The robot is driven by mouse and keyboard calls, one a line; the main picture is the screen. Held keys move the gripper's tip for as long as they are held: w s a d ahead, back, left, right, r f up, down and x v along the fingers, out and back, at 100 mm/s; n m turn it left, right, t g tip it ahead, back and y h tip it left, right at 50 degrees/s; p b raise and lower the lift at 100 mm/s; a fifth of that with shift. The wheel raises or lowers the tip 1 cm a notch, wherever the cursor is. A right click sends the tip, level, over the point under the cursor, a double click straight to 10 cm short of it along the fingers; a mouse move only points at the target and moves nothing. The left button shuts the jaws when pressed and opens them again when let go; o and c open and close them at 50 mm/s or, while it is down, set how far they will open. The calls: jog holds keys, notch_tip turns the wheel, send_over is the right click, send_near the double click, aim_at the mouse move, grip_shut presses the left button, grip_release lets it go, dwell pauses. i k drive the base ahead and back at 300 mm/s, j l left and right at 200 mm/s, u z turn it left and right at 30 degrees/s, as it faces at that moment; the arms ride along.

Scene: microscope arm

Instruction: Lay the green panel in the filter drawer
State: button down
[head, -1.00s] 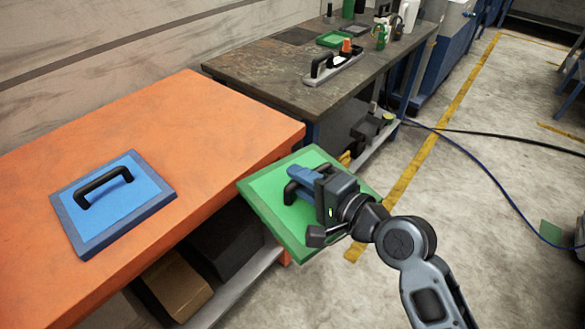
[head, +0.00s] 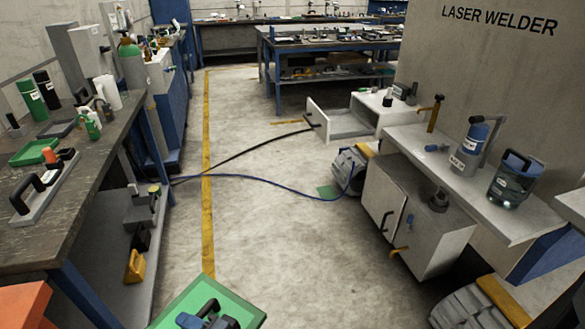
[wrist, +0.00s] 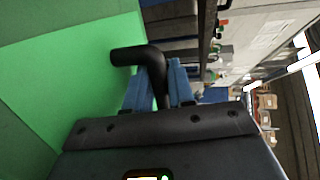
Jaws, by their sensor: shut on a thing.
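The green panel (head: 190,297) is at the bottom edge of the head view, partly cut off by the frame. In the wrist view the panel (wrist: 75,75) fills the left side, with its black handle (wrist: 138,55) between the blue fingers. My gripper (wrist: 160,82) is shut on that handle and holds the panel. In the head view only part of my gripper (head: 208,316) shows. An open pale drawer (head: 345,124) sticks out to the left of a white cabinet (head: 375,108), well ahead and to the right of the panel. Its inside looks empty.
A dark workbench (head: 75,175) with bottles and a green tray (head: 35,152) runs along the left. A shelf (head: 470,180) with canisters and a low cabinet (head: 410,215) stand at right.

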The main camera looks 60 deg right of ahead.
aim_at(341, 126)
jog(key=i+z, duration=0.25)
jog(key=z, duration=0.2)
jog(key=i+j+z, duration=0.1)
jog(key=i+z, duration=0.15)
jog(key=z, duration=0.25)
jog(key=i+j+z, duration=0.2)
jog(key=z, duration=0.25)
jog(key=i+j+z, duration=0.2)
jog(key=z, duration=0.25)
jog(key=i+j+z, duration=0.15)
jog(key=j+z, duration=0.35)
jog(key=i+j+z, duration=0.1)
jog(key=z, duration=0.35)
jog(key=j, duration=0.1)
